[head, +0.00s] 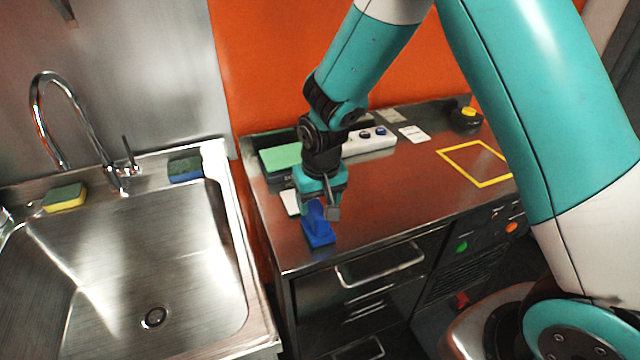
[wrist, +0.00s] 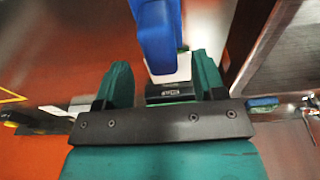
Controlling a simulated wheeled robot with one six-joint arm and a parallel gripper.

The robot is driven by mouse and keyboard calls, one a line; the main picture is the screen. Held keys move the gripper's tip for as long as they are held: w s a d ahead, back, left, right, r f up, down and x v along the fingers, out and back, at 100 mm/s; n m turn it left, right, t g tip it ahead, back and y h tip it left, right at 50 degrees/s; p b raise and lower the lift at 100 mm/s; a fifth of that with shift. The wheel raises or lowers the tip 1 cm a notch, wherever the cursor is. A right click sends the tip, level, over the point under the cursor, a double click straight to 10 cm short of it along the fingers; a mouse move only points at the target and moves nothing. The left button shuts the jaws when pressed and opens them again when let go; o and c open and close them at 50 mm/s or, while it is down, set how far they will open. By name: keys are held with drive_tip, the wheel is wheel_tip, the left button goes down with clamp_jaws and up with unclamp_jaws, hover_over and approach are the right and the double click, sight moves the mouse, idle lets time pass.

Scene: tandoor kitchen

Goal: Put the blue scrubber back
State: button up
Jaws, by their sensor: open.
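The blue scrubber (head: 319,232) rests on the brown counter near its front left corner, a flat blue block with a raised handle. My gripper (head: 322,204) is right above it, pointing down. In the wrist view, the blue scrubber (wrist: 157,35) shows between and beyond the two teal fingers of my open gripper (wrist: 161,64). A gap shows on each side. Whether the fingers are level with its handle is hard to tell. A white card (head: 290,202) lies just behind it, partly hidden, and a dark labelled piece (wrist: 170,92) shows beyond the fingers.
A green-topped box (head: 281,157) and a white switch strip (head: 370,139) stand at the counter's back. A yellow square outline (head: 475,163) on the right is empty. The steel sink (head: 150,260) is left, with a blue sponge (head: 185,168) and a yellow-green sponge (head: 65,197) on its ledge.

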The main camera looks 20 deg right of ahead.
drive_tip(key=r, duration=0.4)
drive_tip(key=s+r, duration=0.1)
drive_tip(key=r, duration=0.2)
drive_tip(key=shift+b, duration=0.35)
drive_tip(key=s+a+r+n+y, duration=0.1)
drive_tip(key=s+r+n, duration=0.1)
drive_tip(key=s+r, duration=0.2)
drive_tip(key=s+a+r+n+g+y, duration=0.1)
drive_tip(key=s+r, duration=0.3)
drive_tip(key=s, duration=0.7)
drive_tip(key=s+a+r+n+y, duration=0.2)
drive_tip(key=s+r+n, duration=0.2)
drive_tip(key=s, duration=0.4)
drive_tip(key=shift+a+r, duration=0.2)
